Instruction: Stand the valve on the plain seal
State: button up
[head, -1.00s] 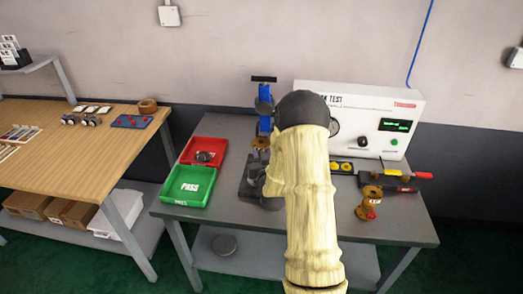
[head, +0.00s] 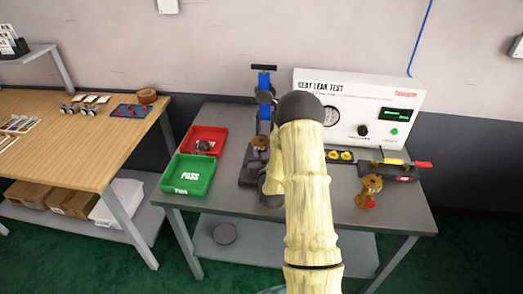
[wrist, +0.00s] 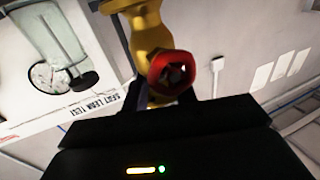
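The brass valve (head: 259,143) shows beside the blue post of the test stand (head: 264,85), partly covered by my arm. In the wrist view the valve (wrist: 150,30) has a red-rimmed round end facing the camera. My gripper (wrist: 170,95) appears shut on this valve. In the head view my gripper is hidden behind my pale arm. The valve appears above the stand's dark base (head: 247,172); whether it touches anything there is hidden. I cannot make out the plain seal.
A second brass valve (head: 371,188) stands at the right of the table. The leak tester (head: 345,95) is at the back, with a black tray of yellow pieces (head: 340,156) before it. A red tray (head: 220,135) and green PASS tray (head: 190,187) lie left.

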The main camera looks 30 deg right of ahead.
jog(key=o, duration=0.4)
jog(key=shift+r, duration=0.1)
jog(key=shift+r, duration=0.15)
jog(key=v, duration=1.2)
jog(key=shift+b, duration=0.4)
